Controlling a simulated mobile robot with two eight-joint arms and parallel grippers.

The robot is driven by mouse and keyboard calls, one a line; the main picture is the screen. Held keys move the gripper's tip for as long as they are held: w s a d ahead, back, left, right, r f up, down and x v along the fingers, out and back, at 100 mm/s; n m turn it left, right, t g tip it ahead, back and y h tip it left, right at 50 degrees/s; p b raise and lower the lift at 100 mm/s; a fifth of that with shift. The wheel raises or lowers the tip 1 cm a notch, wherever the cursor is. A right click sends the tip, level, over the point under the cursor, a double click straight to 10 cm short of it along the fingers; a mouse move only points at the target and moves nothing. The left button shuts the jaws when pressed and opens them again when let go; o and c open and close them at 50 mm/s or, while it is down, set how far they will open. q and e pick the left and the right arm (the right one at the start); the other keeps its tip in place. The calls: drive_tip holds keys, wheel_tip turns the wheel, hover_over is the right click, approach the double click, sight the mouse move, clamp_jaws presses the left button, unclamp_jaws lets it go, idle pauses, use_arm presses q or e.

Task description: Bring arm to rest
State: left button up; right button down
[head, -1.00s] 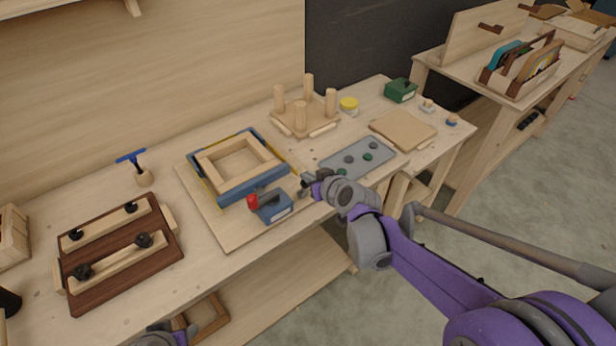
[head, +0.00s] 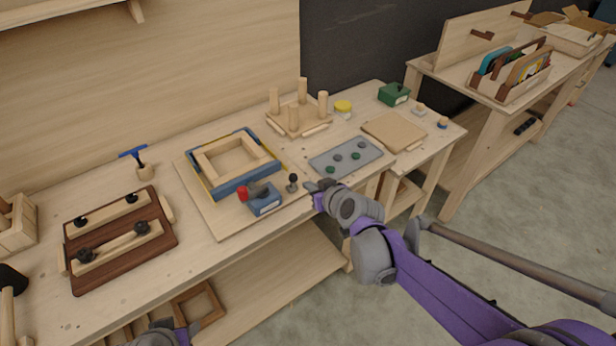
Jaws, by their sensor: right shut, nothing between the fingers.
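My right arm, purple and grey, reaches in from the lower right in the head view. The fingers are small and partly hidden by the wrist. My left gripper (head: 165,335) shows only in part at the bottom edge, below the bench front; its fingers cannot be made out.
A blue clamp block with a red knob (head: 264,202) stands left of my right gripper, by a blue-edged wooden frame (head: 218,185). A grey tray (head: 322,168) with several discs lies behind it. A dark clamping board (head: 120,262) is at left.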

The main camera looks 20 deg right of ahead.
drive_tip(key=s+f+m+g+h, duration=0.1)
drive_tip(key=s+f+g, duration=0.1)
drive_tip(key=s, duration=1.1)
drive_tip(key=s+d+f+g+h, duration=0.1)
drive_tip(key=s+f+g, duration=0.2)
drive_tip(key=s, duration=1)
drive_tip(key=shift+m+g+h, duration=0.3)
drive_tip(key=shift+m+g, duration=0.1)
drive_tip(key=shift+g, duration=0.1)
drive_tip(key=shift+w+d, duration=0.1)
